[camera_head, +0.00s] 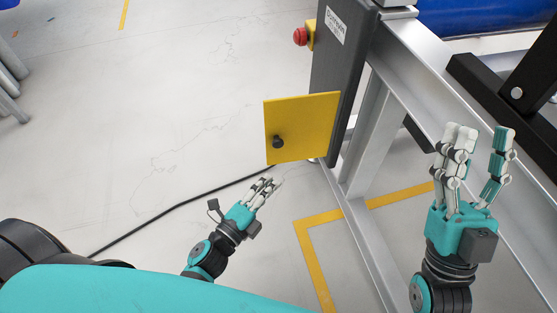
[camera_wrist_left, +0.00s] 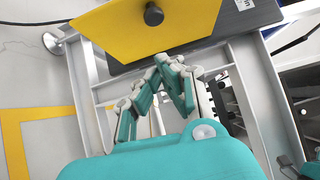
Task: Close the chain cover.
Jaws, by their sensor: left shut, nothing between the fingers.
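The chain cover is a yellow square panel (camera_head: 302,128) with a black round knob (camera_head: 278,142). It stands swung out from the side of a dark grey housing (camera_head: 342,60). In the left wrist view the yellow panel (camera_wrist_left: 110,30) fills the upper part, its knob (camera_wrist_left: 153,14) near the top. My left gripper (camera_head: 268,184) is just below the panel in the head view, apart from it, with its fingertips together and nothing held. Its fingers (camera_wrist_left: 172,62) point toward the panel's lower edge. My right gripper (camera_head: 477,132) is open and empty at the right, in front of the metal frame.
A red emergency button (camera_head: 300,37) sits on the housing's upper left side. A silver metal frame (camera_head: 420,60) stands at the right. A black cable (camera_head: 170,208) crosses the floor, and yellow tape (camera_head: 312,250) marks it.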

